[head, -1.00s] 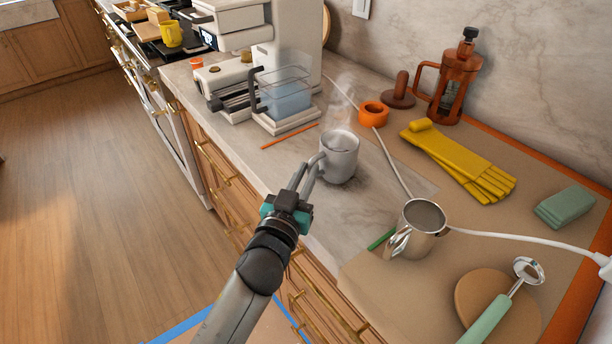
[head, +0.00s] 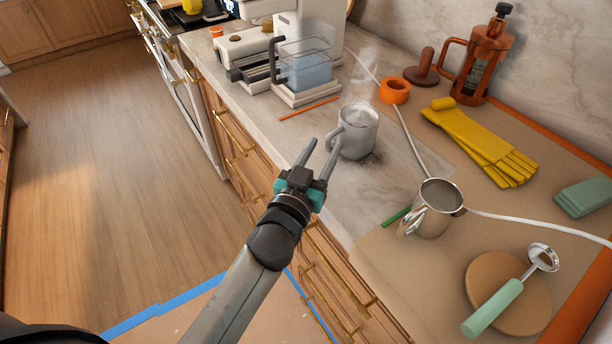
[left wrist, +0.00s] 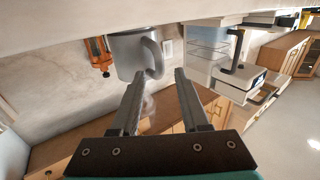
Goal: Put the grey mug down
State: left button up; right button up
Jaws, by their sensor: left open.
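The grey mug (head: 357,132) stands upright on the marble counter, with steam rising from it. Its handle points left, toward my left gripper. My left gripper (head: 322,146) is open and empty, just to the left of the mug, with its fingers spread near the handle. In the left wrist view the mug (left wrist: 128,57) shows beyond the fingertips, with its handle close to my left gripper (left wrist: 156,78). The fingers do not close on the handle. My right gripper is not in view.
A coffee machine with a water tank (head: 306,72) stands behind the mug. An orange stick (head: 308,108) and orange ring (head: 394,91) lie nearby. A white cable (head: 410,138) runs right of the mug. A metal pitcher (head: 432,208), yellow gloves (head: 482,142) and French press (head: 483,62) stand right.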

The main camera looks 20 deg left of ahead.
pick_arm(q)
jog(key=s, duration=1)
jog(key=shift+s+a, duration=0.35)
jog(key=shift+a, duration=0.05)
jog(key=s+a+f+n+g+y, duration=0.1)
jog(key=s+a+f+g+y, duration=0.3)
jog(key=f+g, duration=0.4)
jog(key=s+f+m+g+h, duration=0.25)
jog(key=s+f+g, duration=0.3)
jog(key=s, duration=0.45)
notch_tip(320, 180, down, 21)
jog(key=s+g, duration=0.2)
jog(key=s, duration=0.1)
jog(key=s+a+f+g, duration=0.1)
jog(key=s+a+f, duration=0.1)
jog(key=s+f, duration=1.2)
jog(key=shift+s+f, duration=0.2)
jog(key=shift+s, duration=0.4)
